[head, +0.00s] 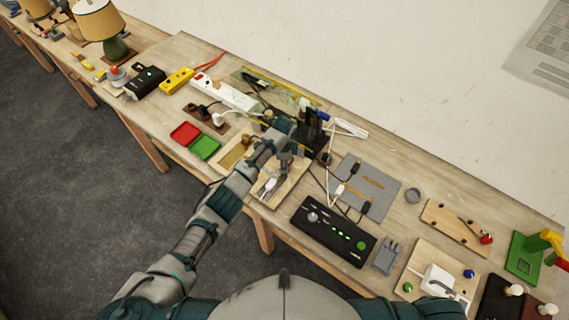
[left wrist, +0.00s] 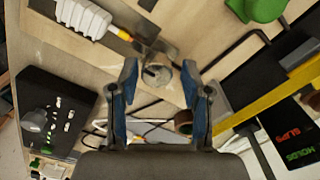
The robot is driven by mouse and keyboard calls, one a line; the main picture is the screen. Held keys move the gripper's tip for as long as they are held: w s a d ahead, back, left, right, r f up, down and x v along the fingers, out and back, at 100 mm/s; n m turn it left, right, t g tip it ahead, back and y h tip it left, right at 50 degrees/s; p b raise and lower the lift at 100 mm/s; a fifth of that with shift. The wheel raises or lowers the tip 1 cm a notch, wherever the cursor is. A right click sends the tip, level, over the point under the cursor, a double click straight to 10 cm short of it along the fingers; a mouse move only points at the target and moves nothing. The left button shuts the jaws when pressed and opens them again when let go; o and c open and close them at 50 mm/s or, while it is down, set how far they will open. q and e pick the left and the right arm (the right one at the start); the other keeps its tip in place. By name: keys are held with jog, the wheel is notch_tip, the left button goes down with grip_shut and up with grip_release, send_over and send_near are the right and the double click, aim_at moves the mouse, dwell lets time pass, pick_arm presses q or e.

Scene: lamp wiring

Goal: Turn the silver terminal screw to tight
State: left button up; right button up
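My left gripper (left wrist: 159,66) is open in the left wrist view, its two blue fingers spread apart. Between the fingertips is a short round silver piece with a dark marking on its face, which looks like the terminal screw (left wrist: 158,77). A gap shows on each side of it, and neither finger visibly touches it. The arm hides the screw there, and the fingertips cannot be made out. My right gripper is not in view.
A yellow bar (left wrist: 262,104) and a panel marked SLIPS and HOLDS (left wrist: 290,140) lie right of the fingers. A white ribbed piece (left wrist: 84,17) is upper left. In the head view, a black control box (head: 333,231) and grey mat (head: 378,193) lie right of the arm.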

pick_arm(q)
jog(key=shift+f, duration=0.1)
notch_tip(320, 180, up, 12)
dwell(0.6)
jog(key=shift+d+f, duration=0.1)
dwell(0.3)
